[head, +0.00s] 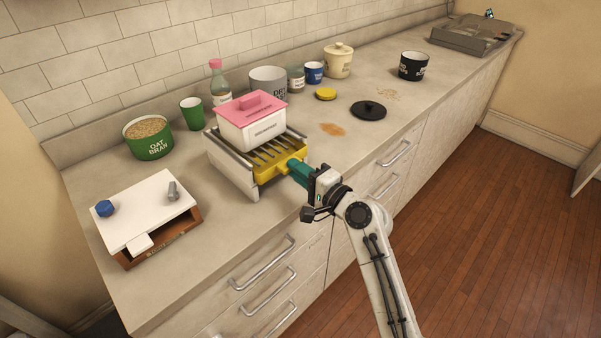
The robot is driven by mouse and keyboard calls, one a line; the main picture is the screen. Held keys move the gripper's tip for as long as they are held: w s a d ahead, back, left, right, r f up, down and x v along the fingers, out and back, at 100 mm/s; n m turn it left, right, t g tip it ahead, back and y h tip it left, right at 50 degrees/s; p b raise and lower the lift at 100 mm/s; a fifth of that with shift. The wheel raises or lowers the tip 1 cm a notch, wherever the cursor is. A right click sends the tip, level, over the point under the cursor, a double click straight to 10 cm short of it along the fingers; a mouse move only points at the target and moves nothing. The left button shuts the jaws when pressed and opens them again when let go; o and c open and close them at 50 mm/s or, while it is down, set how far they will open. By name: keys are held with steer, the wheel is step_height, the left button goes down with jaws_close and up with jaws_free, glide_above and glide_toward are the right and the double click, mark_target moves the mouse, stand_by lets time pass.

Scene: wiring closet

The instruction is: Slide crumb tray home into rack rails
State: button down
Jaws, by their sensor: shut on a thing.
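The yellow crumb tray (267,172) sits partly inside the low rack (232,172), under its dark slats. Its front part shows at the rack's right front side. My gripper (294,171), with teal fingers, is shut on the yellow tray's front end. The tray looks roughly level. How far its back reaches along the rails is hidden by the slats and by the white box (252,130) with a pink lid (251,107) on top of the rack.
A white-topped wooden box (145,215) stands at the left front. A green oat bran tub (148,138), green cup (192,113) and bottle (217,82) stand behind the rack. A black lid (368,110) lies to the right. The counter's front edge is below my gripper.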

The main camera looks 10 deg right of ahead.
steer(key=shift+x, duration=0.95)
steer(key=c, duration=1.1)
jaws_free()
steer(key=shift+o, duration=0.2)
steer(key=shift+s+d, duration=0.1)
steer(key=shift+s, duration=0.05)
steer(key=v, duration=0.5)
steer(key=shift+s+d+p, duration=0.25)
steer(key=shift+s+p, duration=0.1)
steer(key=b+v, duration=0.1)
steer(key=v, duration=0.9)
steer(key=shift+s+d+b, duration=0.2)
steer(key=shift+s+b, duration=0.15)
steer(key=shift+b, duration=0.05)
